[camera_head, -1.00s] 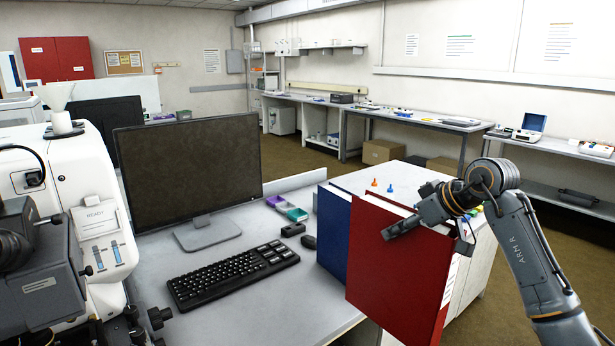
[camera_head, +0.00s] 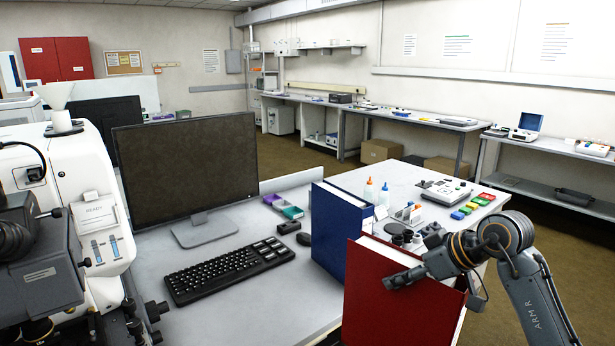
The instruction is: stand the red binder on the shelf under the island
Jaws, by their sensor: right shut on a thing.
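The red binder (camera_head: 400,303) is upright at the front right of the desk in the head view, its lower part cut off by the picture's edge. The shelf under the island cannot be made out. My left gripper is not in view.
The island top (camera_head: 400,180) holds bottles (camera_head: 369,190), a grey device (camera_head: 446,190) and coloured blocks (camera_head: 472,207). Brown floor (camera_head: 545,240) is open at the right.

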